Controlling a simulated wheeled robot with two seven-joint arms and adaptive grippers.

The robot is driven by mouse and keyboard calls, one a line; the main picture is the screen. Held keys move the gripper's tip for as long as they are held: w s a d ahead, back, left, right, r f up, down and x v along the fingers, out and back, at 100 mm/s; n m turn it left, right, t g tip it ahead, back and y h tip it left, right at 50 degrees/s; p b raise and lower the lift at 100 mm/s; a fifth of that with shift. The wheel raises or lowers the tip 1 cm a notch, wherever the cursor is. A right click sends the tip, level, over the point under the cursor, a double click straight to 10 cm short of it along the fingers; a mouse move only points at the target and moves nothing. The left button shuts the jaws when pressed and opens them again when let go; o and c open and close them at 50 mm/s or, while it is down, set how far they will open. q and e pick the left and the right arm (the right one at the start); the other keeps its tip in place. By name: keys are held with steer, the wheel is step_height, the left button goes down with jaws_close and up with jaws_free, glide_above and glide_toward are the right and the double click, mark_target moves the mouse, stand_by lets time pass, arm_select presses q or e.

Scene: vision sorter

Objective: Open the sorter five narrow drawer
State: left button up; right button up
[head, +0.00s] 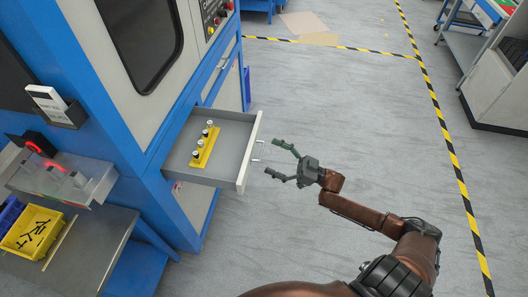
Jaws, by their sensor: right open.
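The narrow drawer (242,152) stands pulled out from the blue and white machine (150,130). Its front panel carries a thin metal handle (258,150). Inside the drawer lies a yellow holder (205,148) with several small metal pieces on it. My right gripper (278,160) is open and empty, just to the right of the handle, with its fingers pointing at the drawer front. It looks apart from the handle. My left gripper is not in view.
At left a grey table (95,250) bears a yellow bin (32,232) with dark parts. A clear-covered unit (65,180) sits above it. Open floor (350,100) lies to the right, bounded by black and yellow tape (440,110). A grey cabinet (495,90) stands far right.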

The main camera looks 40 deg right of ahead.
steer(key=v, duration=0.7)
steer(key=shift+s+d+f, duration=0.1)
steer(key=shift+s+d, duration=0.05)
